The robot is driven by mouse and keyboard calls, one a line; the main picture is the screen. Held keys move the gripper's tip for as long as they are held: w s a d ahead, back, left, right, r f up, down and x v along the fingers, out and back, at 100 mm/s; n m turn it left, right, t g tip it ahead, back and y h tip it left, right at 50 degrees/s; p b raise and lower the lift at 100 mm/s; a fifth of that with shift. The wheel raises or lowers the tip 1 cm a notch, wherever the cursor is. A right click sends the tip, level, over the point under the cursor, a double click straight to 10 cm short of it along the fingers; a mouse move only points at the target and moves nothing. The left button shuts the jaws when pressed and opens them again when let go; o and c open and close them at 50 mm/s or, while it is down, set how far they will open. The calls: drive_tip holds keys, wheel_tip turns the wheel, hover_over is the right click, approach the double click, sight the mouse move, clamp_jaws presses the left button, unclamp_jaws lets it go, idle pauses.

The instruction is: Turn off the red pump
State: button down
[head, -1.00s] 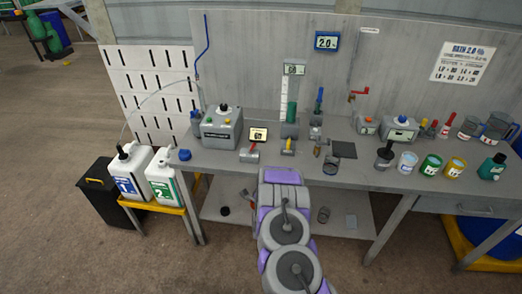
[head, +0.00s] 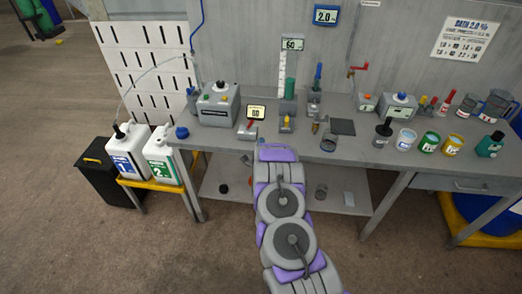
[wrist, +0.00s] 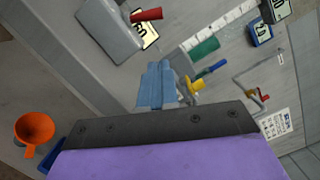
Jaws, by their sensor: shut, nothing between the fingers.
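No part plainly marked as a red pump can be told. In the wrist view the red lever (wrist: 147,15) shows on a grey block (wrist: 110,28) at the top left. My gripper (wrist: 158,84) is shut and empty, apart from the red lever. A yellow handle (wrist: 193,87) lies just beyond its fingertips. In the head view my arm hides the fingers.
A blue handle (wrist: 217,66) and green cylinder (wrist: 205,48) are near the yellow handle. White canisters (head: 130,150) are left. An orange funnel (wrist: 34,130) lies lower left.

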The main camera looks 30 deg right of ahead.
sight(256, 132)
drive_tip(key=x, duration=0.4)
drive_tip(key=shift+w+r, duration=0.1)
drive_tip(key=shift+w, duration=0.25)
drive_tip(key=shift+w+a+r+b, duration=0.2)
drive_tip(key=shift+w+r, duration=0.05)
drive_tip(key=shift+w, duration=0.3)
drive_tip(key=shift+w+a+r+b, duration=0.2)
drive_tip(key=shift+w, duration=0.35)
drive_tip(key=shift+w+a+r, duration=0.2)
drive_tip(key=shift+w+r, duration=0.05)
drive_tip(key=shift+w, duration=0.3)
drive_tip(key=shift+w+a+r+n+y, duration=0.15)
drive_tip(key=shift+a+r+n+y, duration=0.15)
drive_tip(key=shift+n, duration=0.6)
drive_tip(key=n, duration=0.1)
drive_tip(key=a+r+n, duration=0.1)
drive_tip(key=n, duration=0.1)
drive_tip(key=shift+w+g, duration=0.4)
drive_tip(key=shift+w+a+r+n+p, duration=0.1)
drive_tip(key=shift+a+n+p, duration=0.1)
drive_tip(key=shift+n, duration=0.4)
drive_tip(key=shift+w+a+r+n+p, duration=0.1)
drive_tip(key=shift+w+a+n+p, duration=0.1)
drive_tip(key=shift+n, duration=0.4)
drive_tip(key=shift+a+f+n+g, duration=0.15)
drive_tip(key=shift+n+g, duration=0.15)
drive_tip(key=shift+n, duration=0.2)
